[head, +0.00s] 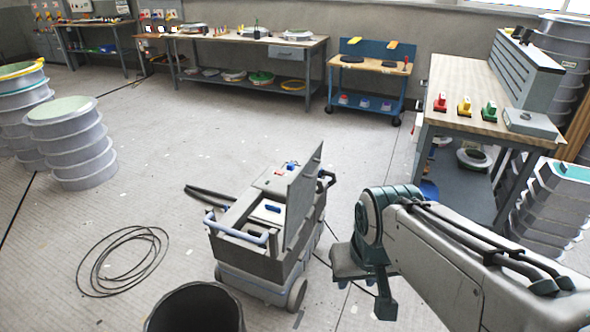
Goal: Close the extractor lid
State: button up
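The extractor (262,250) is a grey wheeled machine on the floor in the middle of the head view. Its lid (304,198) is a flat grey panel standing nearly upright along the right side of the body, so the lid is open. The open top shows a recessed compartment with a dark and blue part inside. A blue-grey handle bar (236,232) runs along the left front edge. My gripper (368,285) hangs at the end of my arm, right of the extractor and apart from the lid. Its fingertips are not clear enough to show whether it is open.
A dark bin (195,310) stands in front of the extractor. A coiled cable (124,262) lies on the floor at left. A workbench (470,95) with coloured tools stands at right. Ribbed grey moulds (72,145) stand at left. Open floor lies behind the extractor.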

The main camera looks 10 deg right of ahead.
aim_at(301, 188)
jog(key=i, duration=0.4)
jog(key=u, duration=0.45)
jog(key=k, duration=1)
jog(key=z, duration=0.65)
jog(key=i, duration=1.5)
jog(key=u, duration=0.4)
